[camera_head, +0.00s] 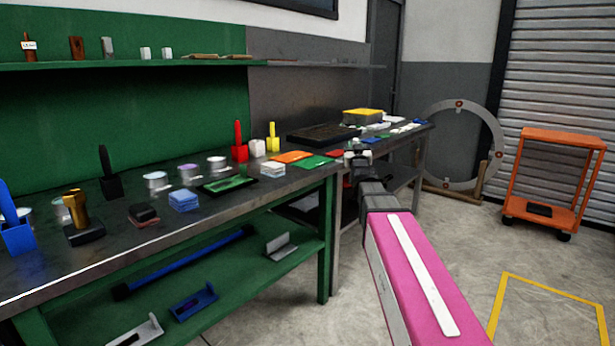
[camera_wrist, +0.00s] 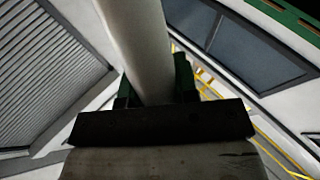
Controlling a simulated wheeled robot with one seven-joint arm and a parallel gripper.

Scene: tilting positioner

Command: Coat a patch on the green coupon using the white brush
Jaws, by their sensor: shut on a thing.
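The green coupon (camera_head: 316,162) lies flat near the bench's right front corner, right of an orange coupon. In the head view my gripper (camera_head: 357,158) is just right of the green coupon, at the bench edge; its fingers are small and unclear there. In the wrist view my gripper (camera_wrist: 155,88) is shut on a thick pale handle (camera_wrist: 138,40), which I take to be the white brush. The brush's bristles are out of sight in both views. A white holder (camera_head: 257,148) stands between the red and yellow brushes with no handle rising from it.
A tray with green inside (camera_head: 230,184), pale blocks (camera_head: 272,171) and open tins (camera_head: 217,164) stand left of the coupons. A red brush (camera_head: 239,142) and a yellow brush (camera_head: 272,138) stand behind.

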